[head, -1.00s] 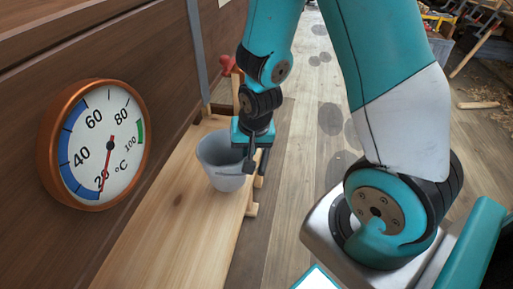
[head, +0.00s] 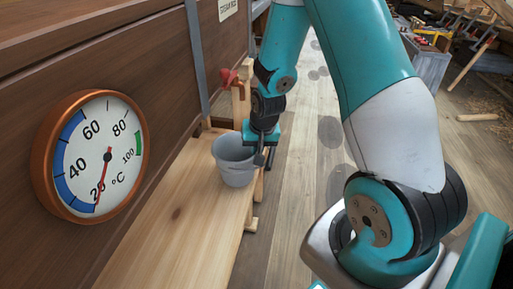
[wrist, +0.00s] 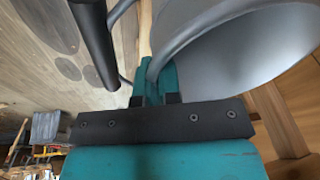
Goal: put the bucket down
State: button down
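The grey bucket (head: 235,166) is upright over the far part of a pale wooden plank (head: 185,215). I cannot tell whether its base touches the plank. My gripper (head: 264,157) is at the bucket's right side, pointing down. In the wrist view the teal fingers (wrist: 153,85) are close together at the bucket's rim, and the bucket's grey wall (wrist: 245,50) fills the upper right. A dark rod with thin wire, seemingly the bucket's handle, hangs to the left of the fingers. The exact grip point is partly hidden.
A copper-rimmed thermometer dial (head: 95,157) is on the brown plank wall at left. A red fitting (head: 227,78) and a wooden post (head: 238,103) stand just beyond the bucket. Wooden floor (head: 300,165) is clear right of the plank. A grey crate (head: 427,70) is far right.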

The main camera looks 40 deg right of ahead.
jog(key=shift+f, duration=0.1)
jog(key=c, duration=1.3)
grip_release()
